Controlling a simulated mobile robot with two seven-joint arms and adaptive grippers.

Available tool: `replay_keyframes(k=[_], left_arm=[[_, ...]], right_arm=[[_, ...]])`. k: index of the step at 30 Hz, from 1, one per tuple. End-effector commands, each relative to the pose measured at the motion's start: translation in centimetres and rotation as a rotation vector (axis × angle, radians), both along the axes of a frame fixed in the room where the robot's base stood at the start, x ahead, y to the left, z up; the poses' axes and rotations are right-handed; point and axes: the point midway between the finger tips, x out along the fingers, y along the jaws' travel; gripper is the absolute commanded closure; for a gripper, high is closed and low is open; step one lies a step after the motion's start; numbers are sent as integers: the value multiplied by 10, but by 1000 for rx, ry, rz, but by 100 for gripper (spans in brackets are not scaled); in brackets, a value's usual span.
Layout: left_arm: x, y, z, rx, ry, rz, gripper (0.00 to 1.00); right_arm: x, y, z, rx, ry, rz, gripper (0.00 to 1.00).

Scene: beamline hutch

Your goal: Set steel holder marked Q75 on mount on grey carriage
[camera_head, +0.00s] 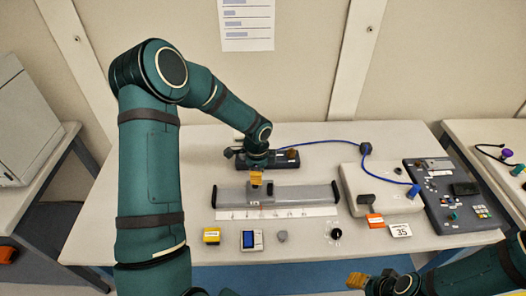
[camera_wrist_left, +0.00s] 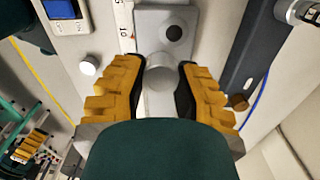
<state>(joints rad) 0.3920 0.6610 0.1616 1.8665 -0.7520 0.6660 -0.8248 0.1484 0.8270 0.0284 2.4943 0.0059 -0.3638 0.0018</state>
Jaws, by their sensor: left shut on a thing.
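My left gripper (camera_head: 256,178) is over the grey carriage (camera_head: 283,192) on the rail, with its yellow fingers pointing down. In the left wrist view the gripper (camera_wrist_left: 159,78) is shut on a pale grey cylindrical steel holder (camera_wrist_left: 160,72), held between the dark pads. The grey carriage (camera_wrist_left: 153,18) lies just beyond it, with a dark round spot (camera_wrist_left: 174,33) on top. The mount under the holder is hidden, and I cannot tell whether the holder touches it. The Q75 marking is not readable. My right gripper (camera_head: 375,283) is only partly in view at the bottom right, away from the rail.
A white scale strip (camera_head: 275,213) runs along the rail's front. A dark base (camera_head: 270,162) stands behind; a control panel (camera_head: 450,200) is right.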

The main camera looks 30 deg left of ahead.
Motion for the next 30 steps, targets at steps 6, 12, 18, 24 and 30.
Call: replay_keyframes(k=[6, 12, 18, 24, 30], left_arm=[[4, 14, 5, 0, 1, -107, 100], [4, 14, -2, -1, 1, -117, 100], [4, 14, -16, -1, 1, -115, 100], [4, 14, -34, -1, 1, -115, 100], [4, 14, -52, 0, 0, -116, 100]], right_arm=[[1, -1, 9, 0, -2, -3, 53], [1, -1, 4, 0, -2, -3, 53], [1, 0, -8, -2, -3, -4, 53], [2, 1, -23, -5, -1, -4, 53], [2, 1, -38, -8, -1, -4, 53]])
